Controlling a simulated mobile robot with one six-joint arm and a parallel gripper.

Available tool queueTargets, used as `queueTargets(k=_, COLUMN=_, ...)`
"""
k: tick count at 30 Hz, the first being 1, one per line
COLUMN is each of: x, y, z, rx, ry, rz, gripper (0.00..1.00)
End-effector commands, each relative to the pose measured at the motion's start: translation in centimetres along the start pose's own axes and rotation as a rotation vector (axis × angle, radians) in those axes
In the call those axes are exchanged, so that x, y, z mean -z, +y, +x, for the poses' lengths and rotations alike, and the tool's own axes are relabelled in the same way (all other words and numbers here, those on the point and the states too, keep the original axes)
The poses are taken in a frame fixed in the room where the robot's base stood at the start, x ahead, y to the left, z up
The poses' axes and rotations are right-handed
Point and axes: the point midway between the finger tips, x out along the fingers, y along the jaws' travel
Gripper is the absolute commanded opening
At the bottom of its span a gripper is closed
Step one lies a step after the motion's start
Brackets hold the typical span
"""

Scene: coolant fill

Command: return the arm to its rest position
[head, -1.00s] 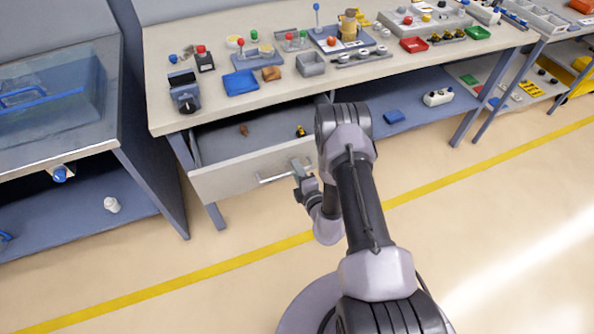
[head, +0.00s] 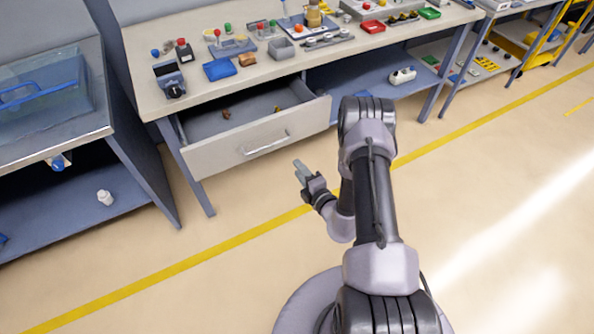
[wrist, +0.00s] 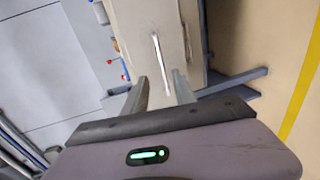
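My gripper (head: 301,170) is in front of the open drawer (head: 225,157) of the workbench, apart from its handle (head: 266,145). In the wrist view my gripper (wrist: 160,92) shows two fingers spread apart with nothing between them. The drawer front with its pale handle (wrist: 161,62) lies beyond the fingertips. My arm is bent, with its elbow raised in front of the bench.
The drawer stands pulled out and holds a few small items. The bench top (head: 150,98) carries a blue tray (head: 220,69), a grey device (head: 170,79) and several other parts. A second bench (head: 95,125) stands at left. The floor with a yellow line (head: 255,231) is clear.

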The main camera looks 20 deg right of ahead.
Motion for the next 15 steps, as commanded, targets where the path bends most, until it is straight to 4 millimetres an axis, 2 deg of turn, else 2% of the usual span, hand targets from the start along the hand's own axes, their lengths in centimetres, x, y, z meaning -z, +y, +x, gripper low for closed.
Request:
queueTargets(k=12, x=0.0, y=0.1, z=0.0, rx=-0.001, ry=0.002, rz=-0.001, gripper=0.33)
queueTargets(k=14, x=0.5, y=1.0, z=0.3, rx=-0.012, ry=0.026, rz=-0.020, gripper=0.33)
queueTargets(k=15, x=1.3, y=2.6, z=0.8, rx=-0.031, ry=0.067, rz=-0.052, gripper=0.33)
